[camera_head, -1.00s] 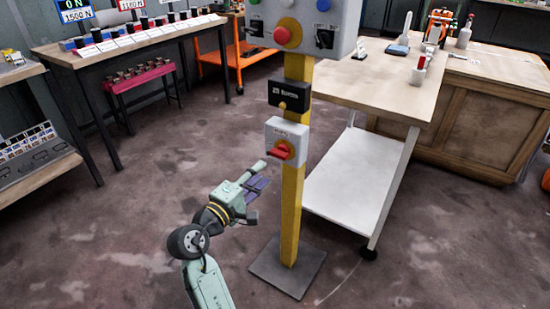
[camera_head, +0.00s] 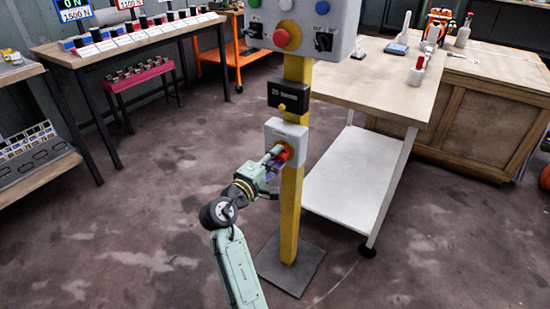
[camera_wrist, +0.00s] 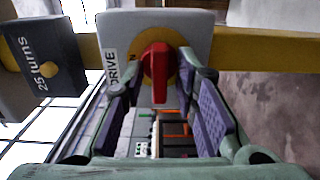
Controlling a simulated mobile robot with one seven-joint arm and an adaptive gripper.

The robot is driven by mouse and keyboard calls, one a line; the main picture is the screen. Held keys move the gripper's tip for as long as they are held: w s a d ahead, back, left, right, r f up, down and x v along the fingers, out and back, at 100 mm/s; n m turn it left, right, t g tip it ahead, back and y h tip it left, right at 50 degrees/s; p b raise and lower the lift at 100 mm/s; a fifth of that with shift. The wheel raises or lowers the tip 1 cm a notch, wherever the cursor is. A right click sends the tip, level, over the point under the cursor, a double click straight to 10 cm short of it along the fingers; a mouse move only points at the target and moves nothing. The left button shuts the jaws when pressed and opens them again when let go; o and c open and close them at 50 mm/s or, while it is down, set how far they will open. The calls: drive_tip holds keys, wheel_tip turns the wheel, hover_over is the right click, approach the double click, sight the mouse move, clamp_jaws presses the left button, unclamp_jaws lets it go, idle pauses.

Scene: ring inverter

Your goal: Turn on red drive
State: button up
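The red drive switch is a red rotary handle on a yellow disc, set in a light grey box (camera_head: 287,134) on the yellow post. In the wrist view the red handle (camera_wrist: 158,72) points along the picture's vertical, beside a label reading DRIVE (camera_wrist: 113,68). My gripper (camera_wrist: 160,95) is open, with its purple-padded fingers on both sides of the handle's lower end. I cannot tell whether either finger touches it. In the head view my gripper (camera_head: 272,164) is right at the box and partly hides the handle (camera_head: 284,154).
A black box marked 25 turns (camera_wrist: 47,68) is on the post next to the drive box. A grey control panel (camera_head: 300,32) with buttons is above. A wooden-topped table (camera_head: 375,85) with a white lower shelf stands right of the post. Floor left of the post is clear.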

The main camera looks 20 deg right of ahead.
clamp_jaws()
drive_tip(key=shift+f, duration=0.1)
idle(0.4)
drive_tip(key=m+b, duration=0.3)
drive_tip(key=m, duration=0.1)
drive_tip(key=shift+f, duration=0.1)
drive_tip(key=m+b, duration=0.2)
drive_tip(key=m, duration=0.1)
drive_tip(key=shift+m+b, duration=0.3)
drive_tip(key=shift+b, duration=0.05)
drive_tip(key=m+b, duration=0.5)
drive_tip(key=m, duration=0.1)
drive_tip(key=shift+s+r+m+b, duration=0.1)
drive_tip(key=shift+r+m+b, duration=0.05)
drive_tip(key=shift+m+b, duration=0.8)
drive_tip(key=shift+r+m+b, duration=0.15)
drive_tip(key=shift+m+b, duration=0.4)
drive_tip(key=shift+m, duration=0.7)
drive_tip(key=shift+d, duration=0.1)
